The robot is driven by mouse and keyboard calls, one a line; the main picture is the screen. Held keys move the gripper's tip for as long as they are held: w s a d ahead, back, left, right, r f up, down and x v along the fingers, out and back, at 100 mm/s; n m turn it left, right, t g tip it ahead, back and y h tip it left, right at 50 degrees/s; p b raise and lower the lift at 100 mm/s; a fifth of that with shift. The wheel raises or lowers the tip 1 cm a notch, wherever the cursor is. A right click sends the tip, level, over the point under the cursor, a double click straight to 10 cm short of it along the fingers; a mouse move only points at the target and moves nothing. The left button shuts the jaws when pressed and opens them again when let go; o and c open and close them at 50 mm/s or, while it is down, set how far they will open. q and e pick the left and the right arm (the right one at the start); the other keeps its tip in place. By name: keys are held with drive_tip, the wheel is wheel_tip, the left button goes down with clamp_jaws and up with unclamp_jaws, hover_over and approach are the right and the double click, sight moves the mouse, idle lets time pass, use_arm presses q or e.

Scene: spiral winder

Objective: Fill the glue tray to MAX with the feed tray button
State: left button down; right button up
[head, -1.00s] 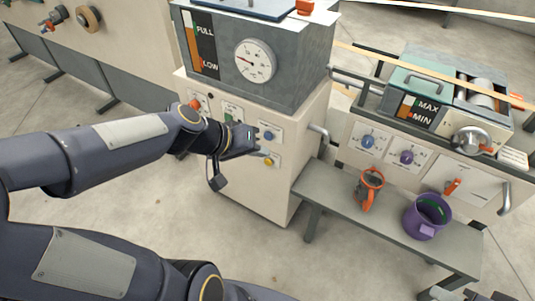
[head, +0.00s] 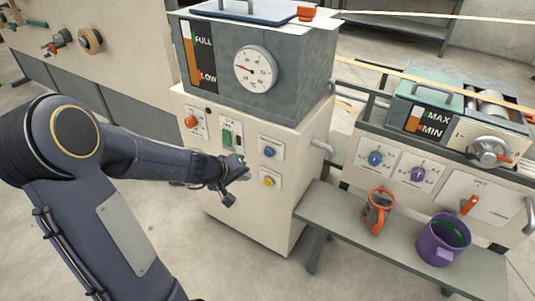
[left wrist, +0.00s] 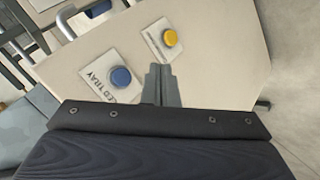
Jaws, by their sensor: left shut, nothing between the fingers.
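The blue feed tray button (head: 270,152) sits on a white plate on the cabinet front. It also shows in the left wrist view (left wrist: 121,77), beside partly readable "ED TRAY" lettering. The glue tray's level gauge (head: 428,124), marked MAX and MIN, is on the right-hand machine, with orange low, near MIN. My left gripper (head: 243,172) is shut and empty, in front of the panel, left of and below the blue button. My right gripper is not in view.
A red knob (head: 191,121) and a green switch (head: 227,137) are left of the blue button. The tank above has a FULL/LOW gauge (head: 200,55) and a dial (head: 255,68). A bench (head: 335,215) holds an orange-handled pot (head: 377,211) and a purple bucket (head: 443,241).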

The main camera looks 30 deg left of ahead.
sight(268, 152)
use_arm(q)
drive_tip(key=w+p, duration=0.3)
drive_tip(key=w, duration=0.5)
drive_tip(key=shift+w+d+p, duration=0.2)
drive_tip(key=shift+d+p, duration=0.15)
drive_tip(key=shift+p, duration=0.05)
drive_tip(key=shift+w, duration=0.15)
idle(1.6)
drive_tip(key=shift+w, duration=0.25)
drive_tip(key=shift+w, duration=0.45)
idle(0.5)
idle(2.8)
drive_tip(key=shift+s+b, duration=0.45)
drive_tip(key=shift+s, duration=0.4)
